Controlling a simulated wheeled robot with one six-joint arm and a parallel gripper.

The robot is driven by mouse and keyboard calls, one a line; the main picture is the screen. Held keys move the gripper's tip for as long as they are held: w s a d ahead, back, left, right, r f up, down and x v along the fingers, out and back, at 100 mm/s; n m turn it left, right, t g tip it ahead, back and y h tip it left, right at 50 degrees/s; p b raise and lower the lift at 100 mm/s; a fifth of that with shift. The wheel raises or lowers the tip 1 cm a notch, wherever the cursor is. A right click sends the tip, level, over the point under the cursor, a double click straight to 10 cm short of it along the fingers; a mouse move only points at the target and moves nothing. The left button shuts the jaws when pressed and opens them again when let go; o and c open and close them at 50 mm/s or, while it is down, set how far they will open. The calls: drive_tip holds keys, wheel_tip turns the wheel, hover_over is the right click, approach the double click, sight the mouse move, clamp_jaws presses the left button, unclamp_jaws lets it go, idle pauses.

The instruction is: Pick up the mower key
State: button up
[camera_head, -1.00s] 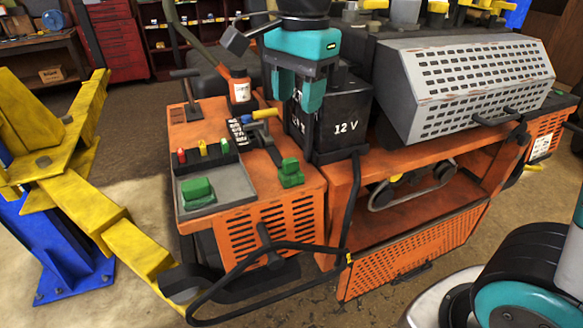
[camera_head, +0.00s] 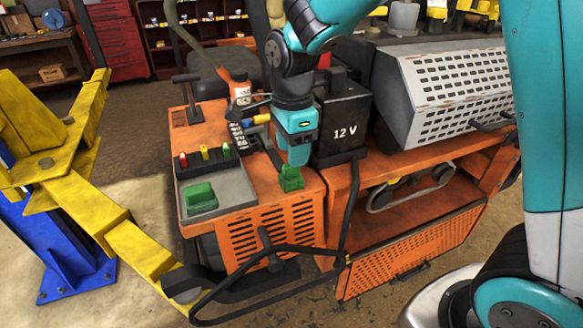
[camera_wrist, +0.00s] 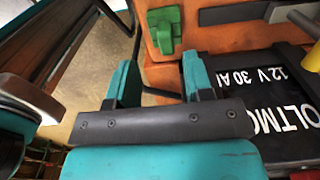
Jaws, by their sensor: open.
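My gripper (camera_head: 298,158) points down over the right part of the orange mower's panel, beside the black 12 V battery. Its two teal fingers are apart with nothing between them in the wrist view (camera_wrist: 163,75). A small upright green piece (camera_head: 290,180) stands on the panel's right edge, close to the fingertips in the picture; what seems the same piece shows beyond the fingers in the wrist view (camera_wrist: 165,30). Another green piece (camera_head: 201,197) lies in the grey tray (camera_head: 233,190). No piece is clearly marked as the mower key, so I cannot tell which it is.
The battery (camera_head: 345,125) stands right of my gripper. A black cable (camera_head: 347,215) runs down the front. A red-orange bottle (camera_head: 240,92) and a dark yellow-ended tool (camera_head: 240,132) are at left. A yellow lift arm (camera_head: 90,205) is at the left. A perforated grey cover (camera_head: 455,95) is at right.

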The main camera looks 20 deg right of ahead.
sight(291, 174)
drive_tip(key=shift+w+f+p, duration=0.2)
drive_tip(key=shift+f+p, duration=0.3)
drive_tip(key=shift+f, duration=0.85)
drive_tip(key=shift+w+f+p, duration=0.15)
drive_tip(key=shift+f+p, duration=0.3)
drive_tip(key=shift+f, duration=0.85)
clamp_jaws()
